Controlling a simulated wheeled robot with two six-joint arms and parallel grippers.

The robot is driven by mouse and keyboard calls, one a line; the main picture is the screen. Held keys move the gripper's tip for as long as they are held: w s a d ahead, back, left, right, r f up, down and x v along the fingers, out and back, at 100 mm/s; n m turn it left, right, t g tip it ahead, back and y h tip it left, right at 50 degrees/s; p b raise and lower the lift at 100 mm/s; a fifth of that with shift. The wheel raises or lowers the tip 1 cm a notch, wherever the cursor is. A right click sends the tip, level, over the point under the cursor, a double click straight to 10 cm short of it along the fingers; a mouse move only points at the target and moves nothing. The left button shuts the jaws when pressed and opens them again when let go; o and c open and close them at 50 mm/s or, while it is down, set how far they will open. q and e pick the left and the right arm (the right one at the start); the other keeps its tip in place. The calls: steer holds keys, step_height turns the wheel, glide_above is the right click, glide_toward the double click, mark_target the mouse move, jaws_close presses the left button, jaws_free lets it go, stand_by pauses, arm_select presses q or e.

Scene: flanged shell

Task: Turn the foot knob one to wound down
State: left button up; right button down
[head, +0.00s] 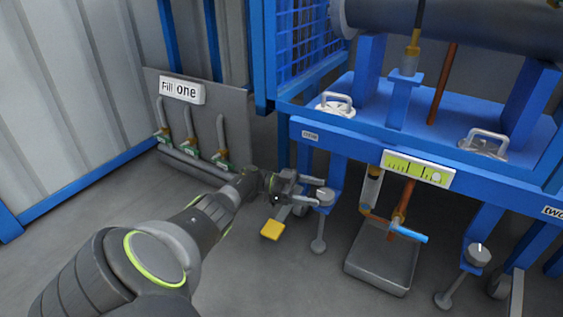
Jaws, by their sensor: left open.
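Foot knob one (325,195) is a grey round knob on the leg under the blue frame, below the small label "one" (310,135). A grey stem runs down from it to a round foot pad (318,246) at the floor. My left gripper (312,192) comes in from the left with its fingers open, right beside the knob. I cannot tell whether the fingers touch the knob or stand around it. A second foot knob (478,255) is at the right, near the label "two" (553,212). My right gripper is not in view.
A grey tray (382,266) stands on the floor under a copper pipe with a blue-handled valve (408,233). A yellow block (272,229) shows just below my left gripper. A "Fill one" panel (181,90) with several pipes stands behind left. Floor at the left is clear.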

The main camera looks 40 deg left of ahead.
arm_select(q)
steer(key=b+v, duration=0.4)
steer(key=v, duration=0.7)
steer(key=shift+a+b, duration=0.3)
steer(key=shift+b, duration=0.05)
steer(key=shift+s, duration=0.1)
